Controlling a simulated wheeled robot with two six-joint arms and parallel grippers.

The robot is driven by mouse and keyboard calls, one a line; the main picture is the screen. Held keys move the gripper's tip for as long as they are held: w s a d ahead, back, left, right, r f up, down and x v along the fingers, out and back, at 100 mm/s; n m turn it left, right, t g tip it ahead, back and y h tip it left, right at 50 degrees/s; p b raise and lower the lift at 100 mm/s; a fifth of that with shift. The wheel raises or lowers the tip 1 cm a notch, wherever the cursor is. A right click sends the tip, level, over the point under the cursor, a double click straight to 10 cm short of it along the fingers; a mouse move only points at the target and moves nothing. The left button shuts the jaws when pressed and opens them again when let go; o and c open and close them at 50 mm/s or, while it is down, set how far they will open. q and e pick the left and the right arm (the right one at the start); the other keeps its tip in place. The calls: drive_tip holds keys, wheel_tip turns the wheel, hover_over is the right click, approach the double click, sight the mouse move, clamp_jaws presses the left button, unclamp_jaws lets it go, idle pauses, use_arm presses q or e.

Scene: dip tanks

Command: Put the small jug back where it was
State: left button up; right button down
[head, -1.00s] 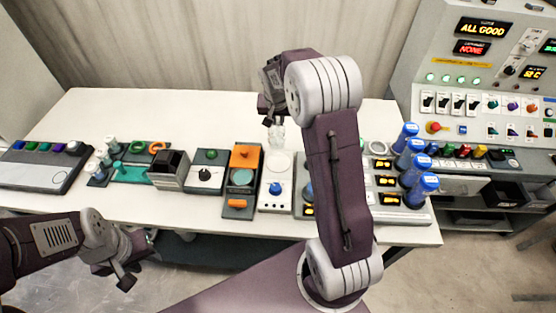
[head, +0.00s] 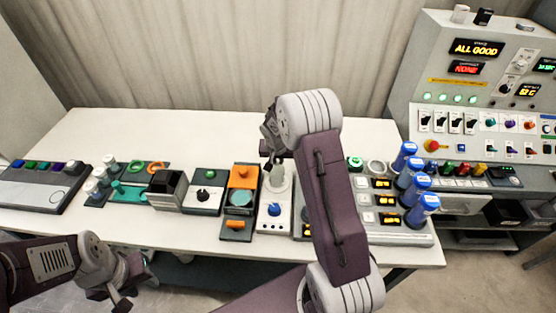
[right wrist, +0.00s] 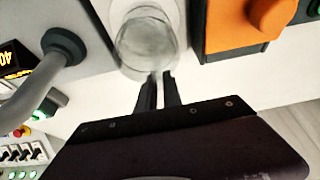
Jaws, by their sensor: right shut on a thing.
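The small jug (head: 276,179) is clear glass. In the head view it is at the round plate of the white unit with a blue knob (head: 274,210); I cannot tell whether it rests on the plate or hangs just above. My right gripper (head: 273,163) is behind it, shut on it. In the right wrist view the jug (right wrist: 146,42) shows from above as a round glass rim, and the two fingers (right wrist: 158,90) are close together at its edge, probably on its handle, which is hidden. My left gripper (head: 128,284) is away from the table's contents, at the front left; its opening is unclear.
An orange-topped unit (head: 240,202) stands close on the left of the white unit. A unit with several displays and blue-capped bottles (head: 408,182) is on the right, partly hidden by my right arm. The table's back strip (head: 190,135) is clear.

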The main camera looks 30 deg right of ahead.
drive_tip(key=c, duration=1.5)
unclamp_jaws()
drive_tip(key=shift+d, duration=0.1)
drive_tip(key=shift+r+p, duration=0.35)
drive_tip(key=shift+p, duration=0.05)
drive_tip(key=v, duration=1.2)
drive_tip(key=s+a+f+n+g+y, duration=0.1)
drive_tip(key=s+a+f+n, duration=0.1)
drive_tip(key=s, duration=0.4)
drive_tip(key=s+a+f+n+g, duration=0.1)
drive_tip(key=s+a+f+n, duration=0.1)
drive_tip(key=s+a, duration=0.3)
drive_tip(key=s+a+f+n+y, duration=0.1)
drive_tip(key=s+a+f+n, duration=0.1)
drive_tip(key=s, duration=0.7)
drive_tip(key=shift+a+f+g+y, duration=0.3)
drive_tip(key=shift+a+g, duration=0.1)
drive_tip(key=shift+a, duration=0.3)
